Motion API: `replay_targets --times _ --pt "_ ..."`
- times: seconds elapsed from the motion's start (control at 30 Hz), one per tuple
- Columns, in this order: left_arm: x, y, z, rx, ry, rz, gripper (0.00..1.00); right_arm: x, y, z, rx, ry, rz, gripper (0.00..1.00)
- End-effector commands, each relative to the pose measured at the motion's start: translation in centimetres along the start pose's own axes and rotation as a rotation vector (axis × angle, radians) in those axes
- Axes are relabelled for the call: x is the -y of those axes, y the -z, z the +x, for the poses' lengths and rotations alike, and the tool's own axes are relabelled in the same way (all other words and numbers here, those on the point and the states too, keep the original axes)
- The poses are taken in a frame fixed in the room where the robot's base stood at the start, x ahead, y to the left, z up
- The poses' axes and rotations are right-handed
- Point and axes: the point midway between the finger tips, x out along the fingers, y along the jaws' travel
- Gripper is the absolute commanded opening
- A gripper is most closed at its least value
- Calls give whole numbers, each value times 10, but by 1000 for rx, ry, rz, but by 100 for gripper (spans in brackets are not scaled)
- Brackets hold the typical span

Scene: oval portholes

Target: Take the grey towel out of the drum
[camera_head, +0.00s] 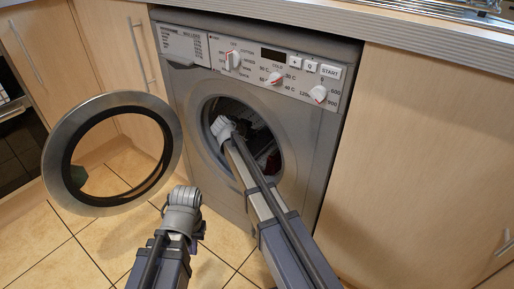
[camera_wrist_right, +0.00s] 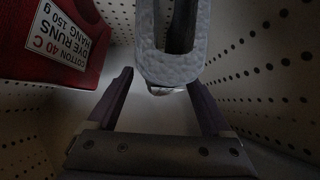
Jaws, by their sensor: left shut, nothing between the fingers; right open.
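The grey towel (camera_wrist_right: 172,70) shows in the right wrist view as a pale, textured, U-shaped fold inside the drum (camera_wrist_right: 262,65). My right gripper (camera_wrist_right: 160,82) is open, one finger on each side of the towel's lower edge; I cannot tell if they touch it. In the head view my right arm reaches through the round opening into the drum (camera_head: 212,112), and its gripper is hidden inside. My left gripper (camera_head: 194,244) is outside, low in front of the machine, mostly hidden by its own wrist, shut and empty.
A red cloth (camera_wrist_right: 45,50) with a white care label lies in the drum, left of the towel. The washing machine's round door (camera_head: 168,122) stands open to the left. Wooden cupboards (camera_head: 425,150) flank the machine under a worktop (camera_head: 440,45). Tiled floor (camera_head: 35,240) is clear at lower left.

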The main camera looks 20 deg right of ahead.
Motion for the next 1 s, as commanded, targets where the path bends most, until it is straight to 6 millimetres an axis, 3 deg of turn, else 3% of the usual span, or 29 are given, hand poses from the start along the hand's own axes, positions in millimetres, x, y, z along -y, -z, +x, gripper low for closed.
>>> replay_targets --times 0.07,0.3,1.0 --pt "-1 0 7 0 0 0 0 1 -2 10 1 0 0 84" --pt "0 0 5 0 0 0 0 0 0 9 0 1 0 82" --pt "0 0 5 0 0 0 0 0 0 9 0 0 0 3"
